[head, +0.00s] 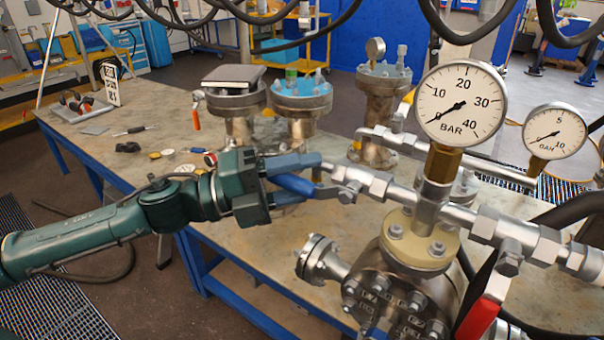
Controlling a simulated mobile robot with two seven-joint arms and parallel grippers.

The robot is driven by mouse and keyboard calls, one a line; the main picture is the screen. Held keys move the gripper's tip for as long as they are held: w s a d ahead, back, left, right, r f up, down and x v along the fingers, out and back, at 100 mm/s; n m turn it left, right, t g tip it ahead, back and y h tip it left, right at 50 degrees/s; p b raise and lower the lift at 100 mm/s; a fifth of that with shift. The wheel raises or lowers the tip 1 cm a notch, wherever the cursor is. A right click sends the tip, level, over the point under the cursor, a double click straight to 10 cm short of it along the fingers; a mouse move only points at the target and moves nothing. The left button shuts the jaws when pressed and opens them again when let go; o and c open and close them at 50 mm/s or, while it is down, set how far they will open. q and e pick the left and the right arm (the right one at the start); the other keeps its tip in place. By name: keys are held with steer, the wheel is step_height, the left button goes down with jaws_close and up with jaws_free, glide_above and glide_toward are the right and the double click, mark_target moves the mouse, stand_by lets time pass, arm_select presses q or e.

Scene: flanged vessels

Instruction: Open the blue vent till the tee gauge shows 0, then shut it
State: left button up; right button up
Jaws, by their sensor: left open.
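The blue vent lever (294,185) is at the left end of the steel pipe run. My left gripper (312,178) is open, with its fingers on either side of the lever; I cannot tell whether they touch it. The large gauge (460,104), marked 10 to 40 BAR, stands on a brass stem above the tee (432,197). Its needle points lower left, at or close to the bottom of the scale. My right gripper is not in view.
A flanged vessel (390,285) stands below the tee, with a red-handled lever (478,318) at its right. A smaller gauge (557,132) is at the right. Several flanged vessels stand behind on the bench (250,252). Black hoses hang across the top.

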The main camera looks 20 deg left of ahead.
arm_select(q)
jaws_close()
stand_by(0.5)
